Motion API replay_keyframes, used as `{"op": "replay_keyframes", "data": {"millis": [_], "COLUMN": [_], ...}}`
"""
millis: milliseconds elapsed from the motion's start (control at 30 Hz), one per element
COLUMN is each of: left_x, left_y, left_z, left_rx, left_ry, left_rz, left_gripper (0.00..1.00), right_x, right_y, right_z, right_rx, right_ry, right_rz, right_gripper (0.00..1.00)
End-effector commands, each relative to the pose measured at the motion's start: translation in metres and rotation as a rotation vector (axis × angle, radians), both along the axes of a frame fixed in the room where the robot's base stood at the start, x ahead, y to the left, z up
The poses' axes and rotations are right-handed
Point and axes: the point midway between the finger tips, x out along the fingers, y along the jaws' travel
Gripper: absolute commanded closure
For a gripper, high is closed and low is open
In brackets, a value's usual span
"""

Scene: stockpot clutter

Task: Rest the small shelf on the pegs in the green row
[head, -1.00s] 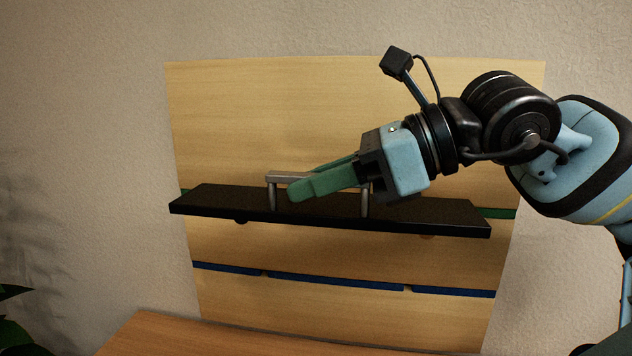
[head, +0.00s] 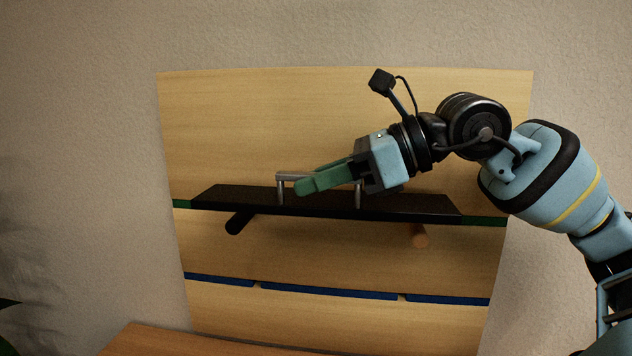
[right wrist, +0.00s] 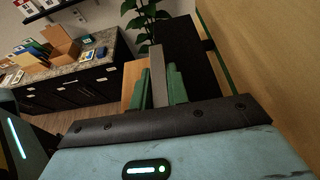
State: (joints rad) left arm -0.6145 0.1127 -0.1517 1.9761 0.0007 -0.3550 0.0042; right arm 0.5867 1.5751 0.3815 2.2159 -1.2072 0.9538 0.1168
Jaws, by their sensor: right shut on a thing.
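The small shelf is a black board (head: 400,205) with a grey bar handle (head: 292,176) on top. It lies roughly level against the wooden panel (head: 340,110), along the green row (head: 482,220). My right gripper (head: 308,184) is shut on the handle, its green fingers around the bar. My left gripper is not in view.
A blue row (head: 330,291) crosses the panel lower down. A wooden surface (head: 170,342) lies below at the left. The right wrist view shows a counter with dark cabinets (right wrist: 75,80), boxes and a plant (right wrist: 145,18) away from the panel.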

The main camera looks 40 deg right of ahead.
Motion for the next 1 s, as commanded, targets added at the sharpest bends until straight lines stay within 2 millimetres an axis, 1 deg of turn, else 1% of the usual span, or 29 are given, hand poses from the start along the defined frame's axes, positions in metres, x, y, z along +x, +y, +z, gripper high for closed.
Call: {"op": "replay_keyframes", "data": {"millis": [500, 800, 1000], "left_x": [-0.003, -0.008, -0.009], "left_y": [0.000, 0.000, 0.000], "left_z": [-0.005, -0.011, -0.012], "left_rx": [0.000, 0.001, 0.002], "left_ry": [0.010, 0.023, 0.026], "left_rz": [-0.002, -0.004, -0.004], "left_gripper": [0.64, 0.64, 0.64], "right_x": [0.023, 0.022, 0.022], "right_y": [-0.028, -0.028, -0.027], "right_z": [-0.003, -0.022, -0.027], "right_rx": [0.001, 0.002, 0.002], "right_ry": [-0.001, -0.002, -0.004], "right_rz": [-0.002, 0.002, 0.000], "right_gripper": [1.00, 1.00, 1.00]}}
